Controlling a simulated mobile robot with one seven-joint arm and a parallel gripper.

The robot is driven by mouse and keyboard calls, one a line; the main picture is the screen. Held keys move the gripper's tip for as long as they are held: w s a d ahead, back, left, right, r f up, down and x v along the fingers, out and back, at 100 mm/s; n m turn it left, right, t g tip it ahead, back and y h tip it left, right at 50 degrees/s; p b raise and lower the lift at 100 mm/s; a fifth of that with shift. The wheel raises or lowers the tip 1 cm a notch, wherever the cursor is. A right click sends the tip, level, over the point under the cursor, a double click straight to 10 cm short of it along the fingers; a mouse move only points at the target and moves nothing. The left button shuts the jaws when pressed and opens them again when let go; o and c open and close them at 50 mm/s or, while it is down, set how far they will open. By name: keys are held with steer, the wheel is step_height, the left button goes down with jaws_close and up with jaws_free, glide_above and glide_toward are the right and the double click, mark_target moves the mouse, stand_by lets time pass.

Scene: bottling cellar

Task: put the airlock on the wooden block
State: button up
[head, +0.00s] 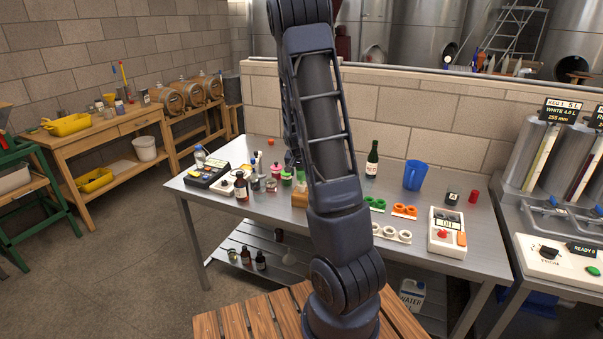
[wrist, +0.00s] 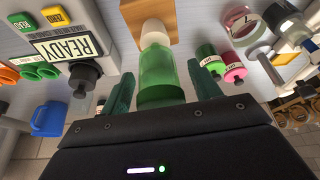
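The airlock (wrist: 158,72), a clear green cylinder with a rounded white end, is between the two green fingers of my gripper (wrist: 160,95) in the wrist view. In the head view the wooden block (head: 299,199) stands on the steel table, partly behind my arm. My arm hides most of the gripper there.
Small bottles with green and pink caps (wrist: 211,62) stand close beside the block. A grey box with a READY display (wrist: 72,48) is on the other side. A blue jug (head: 415,175), a dark green bottle (head: 372,160) and orange rings (head: 404,211) are on the table.

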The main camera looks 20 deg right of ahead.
steer(key=v, duration=1.3)
steer(key=s+a+r+n+y, duration=0.1)
steer(key=s+a+r+n, duration=0.1)
steer(key=s, duration=0.8)
steer(key=s+a+r+n, duration=0.2)
steer(key=s+a+r, duration=0.2)
steer(key=s, duration=0.6)
steer(key=s+a+r+n+t+y, duration=0.1)
steer(key=s+a+r+n, duration=0.2)
steer(key=s+r, duration=0.4)
steer(key=s+a, duration=0.1)
steer(key=s, duration=0.2)
steer(key=shift+y, duration=0.3)
